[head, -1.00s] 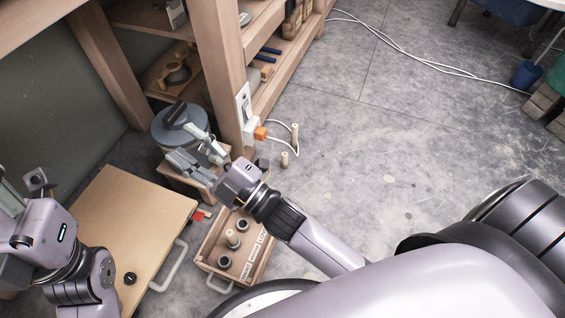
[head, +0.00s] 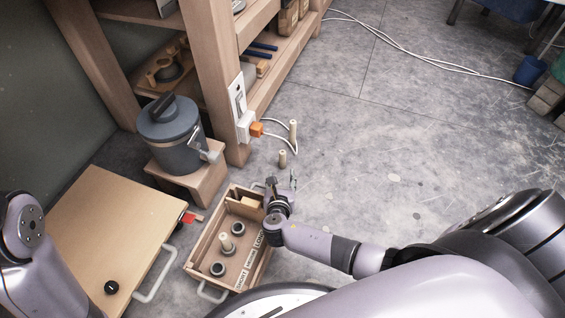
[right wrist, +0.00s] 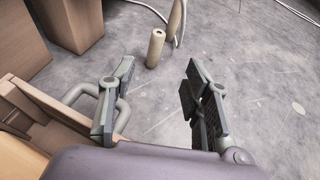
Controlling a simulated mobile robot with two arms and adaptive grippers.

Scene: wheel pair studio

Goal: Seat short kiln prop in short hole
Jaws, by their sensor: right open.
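Two pale kiln props stand upright on the floor beyond the box. The short kiln prop (head: 282,158) is nearer; it also shows in the right wrist view (right wrist: 155,48). A taller prop (head: 293,130) stands behind it. The wooden box (head: 207,246) has dark-ringed holes and labels along one side. The short hole (head: 217,269), at the near end, looks empty. A pale prop (head: 225,242) stands in the middle hole. My right gripper (head: 281,187) is open and empty by the box's far right corner, short of the short prop; its fingers (right wrist: 161,92) show either side of clear floor.
A lidded grey bucket (head: 172,133) stands on a wooden stool beside the shelf post. A white cable with an orange plug (head: 257,129) runs near the props.

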